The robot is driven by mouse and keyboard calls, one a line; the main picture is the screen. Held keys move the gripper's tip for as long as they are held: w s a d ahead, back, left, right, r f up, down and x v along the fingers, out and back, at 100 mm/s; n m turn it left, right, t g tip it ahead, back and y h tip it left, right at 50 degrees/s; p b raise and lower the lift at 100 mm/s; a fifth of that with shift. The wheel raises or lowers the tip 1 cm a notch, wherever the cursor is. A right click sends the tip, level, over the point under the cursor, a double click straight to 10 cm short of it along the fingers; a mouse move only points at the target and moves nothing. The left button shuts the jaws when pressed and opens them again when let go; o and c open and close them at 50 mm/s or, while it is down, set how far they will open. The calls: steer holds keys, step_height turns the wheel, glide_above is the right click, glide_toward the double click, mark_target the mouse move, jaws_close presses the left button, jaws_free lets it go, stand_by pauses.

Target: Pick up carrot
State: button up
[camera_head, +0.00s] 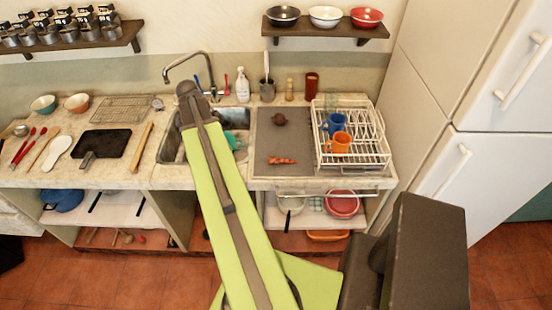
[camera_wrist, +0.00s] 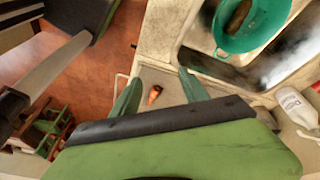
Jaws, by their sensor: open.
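The orange carrot (camera_head: 283,160) lies on the grey mat (camera_head: 262,140) on the counter, right of the sink, in the head view. In the wrist view the carrot (camera_wrist: 154,95) shows small between the two green fingers of my gripper (camera_wrist: 159,77), nearer the left finger. The fingers are spread wide with nothing held, and the carrot lies beyond them, apart from them. In the head view my arm reaches up over the sink, and I cannot make out the fingers there.
A white dish rack (camera_head: 352,165) with blue and orange mugs stands right of the mat. A dark brown round object (camera_head: 279,119) lies behind the carrot. The sink holds a teal colander (camera_wrist: 258,42).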

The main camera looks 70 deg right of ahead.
steer(key=s+d+r+m+g, duration=0.1)
steer(key=s+d+r+m, duration=0.1)
steer(key=s+d+m, duration=0.75)
steer(key=n+b, duration=0.3)
steer(key=b, duration=0.8)
glide_above(278, 159)
steer(key=w+a, duration=0.1)
steer(key=w, duration=0.2)
steer(key=f, duration=1.1)
steer(key=shift+s+f, duration=0.1)
steer(key=shift+s, duration=0.25)
steer(key=b+x, duration=0.4)
steer(key=x, duration=0.1)
steer(key=shift+f+b, duration=0.15)
steer(key=shift+b, duration=0.15)
steer(key=shift+r, duration=0.2)
steer(key=shift+c, duration=0.4)
jaws_close()
